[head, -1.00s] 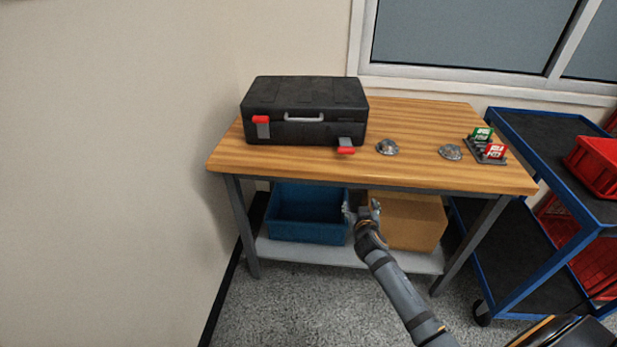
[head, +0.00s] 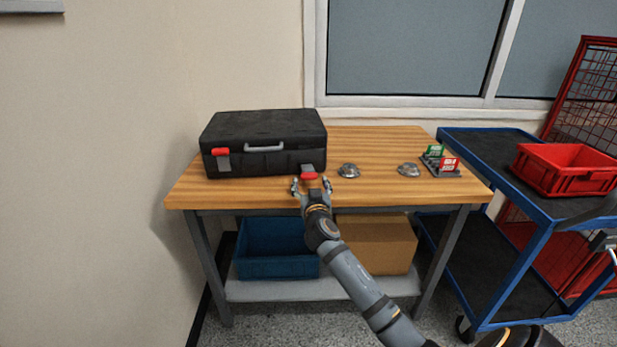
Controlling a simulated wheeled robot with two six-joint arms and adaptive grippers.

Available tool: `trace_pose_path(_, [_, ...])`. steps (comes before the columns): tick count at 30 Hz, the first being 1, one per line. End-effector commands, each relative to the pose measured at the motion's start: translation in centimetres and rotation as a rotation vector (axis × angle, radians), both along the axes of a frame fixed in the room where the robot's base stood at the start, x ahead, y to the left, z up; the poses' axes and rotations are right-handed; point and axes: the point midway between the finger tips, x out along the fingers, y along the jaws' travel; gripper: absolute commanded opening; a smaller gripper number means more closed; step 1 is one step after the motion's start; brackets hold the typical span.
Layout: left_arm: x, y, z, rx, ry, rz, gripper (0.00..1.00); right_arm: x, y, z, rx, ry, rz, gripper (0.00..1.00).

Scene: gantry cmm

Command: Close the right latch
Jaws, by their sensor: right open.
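A black case (head: 262,133) stands with its lid down on the left part of the wooden table (head: 380,150). Its left latch (head: 221,155), with a red tip, lies up flat against the front. Its right latch (head: 309,174), with a red tip, sticks out forward and down from the front, so it looks open. My right gripper (head: 311,183) is open at the table's front edge, its fingers on either side of the right latch's red tip. I cannot tell whether they touch it. My left gripper is not in view.
Two metal parts (head: 348,170) (head: 408,169) and a small stand with green and red tags (head: 442,163) sit right of the case. A blue bin (head: 275,250) and a cardboard box (head: 375,243) are on the shelf below. A blue cart (head: 530,230) with a red bin (head: 567,168) stands at the right.

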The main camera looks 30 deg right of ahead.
Motion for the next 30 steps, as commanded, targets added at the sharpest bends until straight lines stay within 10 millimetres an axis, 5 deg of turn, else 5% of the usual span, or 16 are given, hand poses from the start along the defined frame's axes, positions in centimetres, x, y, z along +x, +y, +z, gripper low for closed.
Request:
trace_pose_path(6, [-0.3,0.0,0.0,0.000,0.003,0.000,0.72,3.1,-1.5,0.0,0.000,0.001,0.000,0.72])
trace_pose_path(17, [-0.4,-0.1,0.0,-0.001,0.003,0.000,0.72,3.7,-1.9,-0.1,0.000,0.001,0.001,0.72])
trace_pose_path(30, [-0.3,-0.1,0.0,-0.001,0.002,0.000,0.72,3.7,-1.8,-0.1,0.000,0.001,0.001,0.13])
